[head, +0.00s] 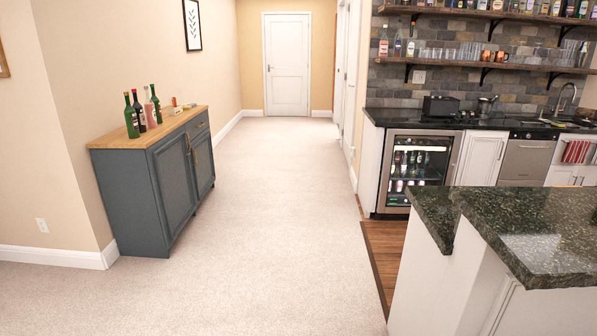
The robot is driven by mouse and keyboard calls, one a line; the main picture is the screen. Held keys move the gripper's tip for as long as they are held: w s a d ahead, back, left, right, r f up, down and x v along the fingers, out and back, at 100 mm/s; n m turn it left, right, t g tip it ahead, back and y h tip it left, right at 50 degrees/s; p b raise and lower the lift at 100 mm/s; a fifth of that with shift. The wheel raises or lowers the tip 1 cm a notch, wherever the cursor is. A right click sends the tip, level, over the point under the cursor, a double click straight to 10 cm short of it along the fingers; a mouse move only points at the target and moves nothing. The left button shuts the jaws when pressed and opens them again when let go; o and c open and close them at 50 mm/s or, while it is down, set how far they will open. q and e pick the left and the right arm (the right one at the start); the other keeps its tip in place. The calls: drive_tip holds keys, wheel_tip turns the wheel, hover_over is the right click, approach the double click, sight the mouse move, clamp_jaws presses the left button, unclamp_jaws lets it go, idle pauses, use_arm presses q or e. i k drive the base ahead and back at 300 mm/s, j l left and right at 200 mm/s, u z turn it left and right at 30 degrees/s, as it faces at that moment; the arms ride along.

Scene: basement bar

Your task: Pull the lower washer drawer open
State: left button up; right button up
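A stainless steel appliance front (525,160) that looks like the washer is set under the dark back counter at the right. It has a dark strip along its top and a handle bar across its upper part. A lower panel (518,183) shows just beneath, and the rest of it is hidden behind the green-black granite counter in front. The visible front looks closed. Neither of my grippers is in view.
The granite-topped island (500,225) stands at the right front, between me and the washer. A glass-door drinks fridge (417,170) is left of the washer, past a white cabinet (480,158). A blue sideboard (160,180) stands left. Carpet (275,200) between is clear.

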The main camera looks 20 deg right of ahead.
sight(505, 183)
drive_tip(key=i+l+z, duration=0.1)
drive_tip(key=i+z, duration=0.2)
drive_tip(key=i, duration=0.55)
drive_tip(key=i+z, duration=0.35)
drive_tip(key=i, duration=2.1)
drive_tip(key=i+z, duration=0.25)
drive_tip(key=i, duration=0.3)
drive_tip(key=i+j+z, duration=0.25)
drive_tip(key=i, duration=0.3)
drive_tip(key=i+j+z, duration=0.2)
drive_tip(key=i, duration=0.35)
drive_tip(key=i+l+z, duration=0.3)
drive_tip(key=z, duration=0.15)
drive_tip(key=i+z, duration=0.85)
drive_tip(key=i, duration=0.2)
drive_tip(key=i+l, duration=0.5)
drive_tip(key=l, duration=0.15)
drive_tip(key=i+l, duration=0.55)
drive_tip(key=l, duration=0.15)
drive_tip(key=i+l+u, duration=0.15)
drive_tip(key=i+l, duration=0.35)
